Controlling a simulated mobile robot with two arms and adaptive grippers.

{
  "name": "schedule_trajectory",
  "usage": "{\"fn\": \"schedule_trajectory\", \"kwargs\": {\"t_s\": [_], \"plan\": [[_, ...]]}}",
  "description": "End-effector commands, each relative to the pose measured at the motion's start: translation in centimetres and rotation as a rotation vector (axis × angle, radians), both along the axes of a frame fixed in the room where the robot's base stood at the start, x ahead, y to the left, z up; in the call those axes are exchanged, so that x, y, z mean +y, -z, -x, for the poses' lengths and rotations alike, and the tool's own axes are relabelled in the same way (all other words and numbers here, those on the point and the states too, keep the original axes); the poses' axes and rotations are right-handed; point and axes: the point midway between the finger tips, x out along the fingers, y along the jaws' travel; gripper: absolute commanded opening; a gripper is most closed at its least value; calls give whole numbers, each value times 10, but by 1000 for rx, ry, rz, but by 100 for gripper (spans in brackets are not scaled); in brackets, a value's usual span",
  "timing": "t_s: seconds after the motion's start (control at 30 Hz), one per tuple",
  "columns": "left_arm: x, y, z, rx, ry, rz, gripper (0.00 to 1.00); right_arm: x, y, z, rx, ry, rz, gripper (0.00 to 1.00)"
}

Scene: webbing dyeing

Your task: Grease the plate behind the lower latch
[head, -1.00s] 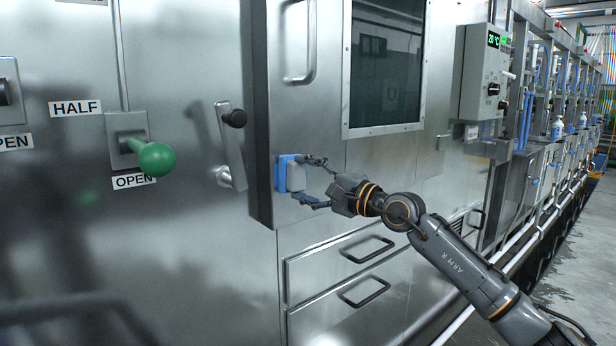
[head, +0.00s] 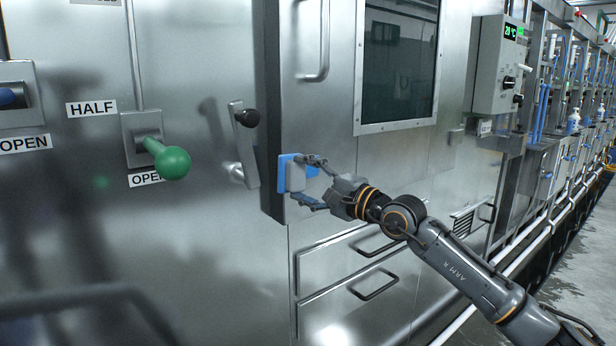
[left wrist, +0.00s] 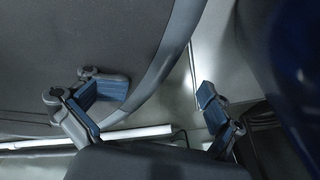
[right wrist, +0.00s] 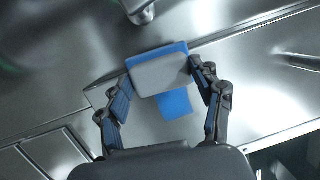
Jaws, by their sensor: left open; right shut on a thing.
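My right gripper (head: 306,180) is shut on a grey block with a blue pad (head: 284,173), held in front of the door's lower left corner. The block (right wrist: 160,76) also shows between the fingertips in the right wrist view. A blue patch (right wrist: 176,104) shows behind it; I cannot tell what it belongs to. My left gripper (left wrist: 165,95) is open and empty, beside dark, unclear surfaces.
A green-knobbed lever (head: 172,162) juts out at the left. The thick door (head: 345,160) has a window and a handle (head: 314,45). Drawers (head: 345,275) with handles lie below. A control box (head: 498,65) stands at the right, with wet floor beyond.

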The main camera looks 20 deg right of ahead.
Motion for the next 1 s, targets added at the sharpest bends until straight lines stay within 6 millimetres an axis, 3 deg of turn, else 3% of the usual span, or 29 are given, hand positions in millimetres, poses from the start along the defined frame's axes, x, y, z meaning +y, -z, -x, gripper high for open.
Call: {"fn": "schedule_trajectory", "kwargs": {"t_s": [0.47,1.0], "plan": [[-2,2,3,3,-1,3,100,0,0,4,-1,-1,-1,41],[-12,-16,-52,-35,-9,9,100,-14,1,43,-2,0,-1,41]]}}
